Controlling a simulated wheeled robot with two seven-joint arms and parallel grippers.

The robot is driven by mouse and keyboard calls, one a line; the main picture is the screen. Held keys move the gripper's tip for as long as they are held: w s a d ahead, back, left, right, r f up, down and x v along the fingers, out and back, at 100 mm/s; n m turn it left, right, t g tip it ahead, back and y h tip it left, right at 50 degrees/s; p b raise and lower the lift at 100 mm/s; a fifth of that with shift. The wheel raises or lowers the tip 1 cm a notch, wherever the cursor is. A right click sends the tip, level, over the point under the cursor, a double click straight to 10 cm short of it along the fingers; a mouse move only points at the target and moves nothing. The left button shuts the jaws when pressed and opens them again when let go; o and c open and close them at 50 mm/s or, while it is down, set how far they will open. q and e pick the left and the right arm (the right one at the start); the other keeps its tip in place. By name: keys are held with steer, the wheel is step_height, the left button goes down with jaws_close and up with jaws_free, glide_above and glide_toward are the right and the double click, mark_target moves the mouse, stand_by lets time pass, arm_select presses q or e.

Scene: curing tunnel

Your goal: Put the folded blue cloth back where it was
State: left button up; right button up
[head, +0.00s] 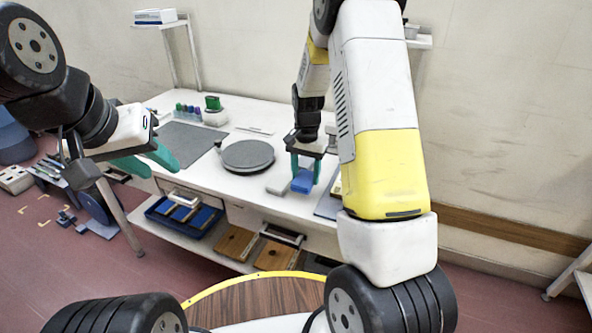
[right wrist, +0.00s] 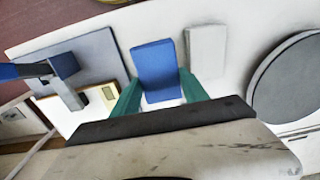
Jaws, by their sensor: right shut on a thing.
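The folded blue cloth (head: 302,184) is a small blue block at the front of the white table. My right gripper (head: 306,168) points down with its green fingers on either side of the cloth and is shut on it. In the right wrist view the cloth (right wrist: 156,66) sticks out between the green fingertips (right wrist: 160,92). I cannot tell whether it touches the table. My left gripper (head: 148,160) is open and empty, left of the table's front edge.
A light grey pad (head: 279,184) lies just left of the cloth. A dark round plate (head: 248,156), a grey mat (head: 186,143) and small bottles are further left. A grey device (right wrist: 92,62) stands on the cloth's other side. A blue tray (head: 160,216) is below.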

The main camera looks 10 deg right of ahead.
mark_target(306, 177)
steer(key=shift+s+f, duration=0.15)
steer(key=shift+f, duration=1.55)
steer(key=o, duration=1)
steer(key=shift+f, duration=0.15)
steer(key=shift+o, duration=0.2)
step_height(306, 177, up, 12)
steer(key=shift+f, duration=0.1)
steer(key=s+a+r+n+t+y, duration=0.1)
steer(key=s+r+n+t, duration=0.2)
steer(key=s+r, duration=0.5)
steer(key=s+a+r+n+t+y, duration=0.1)
steer(key=s+r+n+t, duration=0.2)
steer(key=s+r, duration=0.6)
steer(key=s+n, duration=0.1)
steer(key=s, duration=0.7)
steer(key=shift+a, duration=0.4)
